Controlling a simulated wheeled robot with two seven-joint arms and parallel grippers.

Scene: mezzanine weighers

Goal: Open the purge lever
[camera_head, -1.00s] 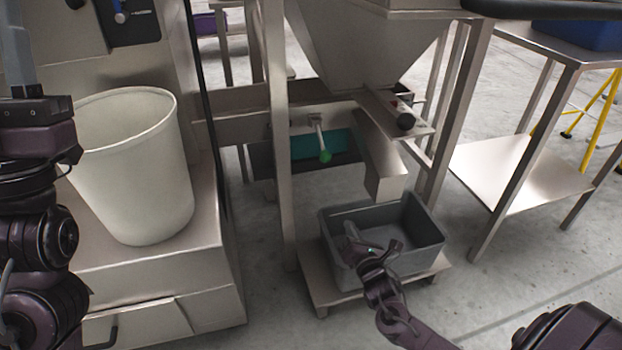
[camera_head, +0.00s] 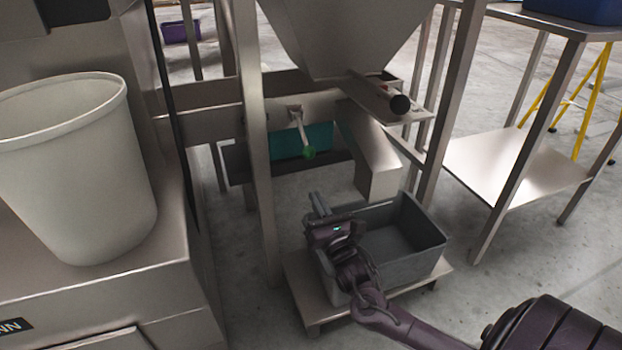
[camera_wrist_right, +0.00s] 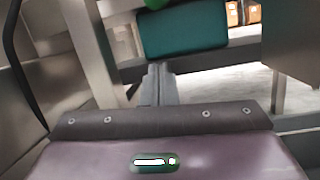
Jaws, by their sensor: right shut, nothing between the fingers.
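The purge lever (camera_head: 303,133) is a pale rod with a green knob (camera_head: 309,153), hanging from a pivot on the frame below the steel hopper (camera_head: 345,35). The green knob also shows at the top edge of the right wrist view (camera_wrist_right: 157,3). My right gripper (camera_head: 317,200) is shut and empty, below the knob and apart from it, over the left rim of the grey bin. In the right wrist view its closed fingers (camera_wrist_right: 158,78) point toward a teal box (camera_wrist_right: 182,30). My left gripper is not in view.
The grey bin (camera_head: 425,255) stands on a low stand under the chute (camera_head: 376,165). A frame post (camera_head: 252,130) rises left of the lever. A large white bucket (camera_head: 75,170) stands at left.

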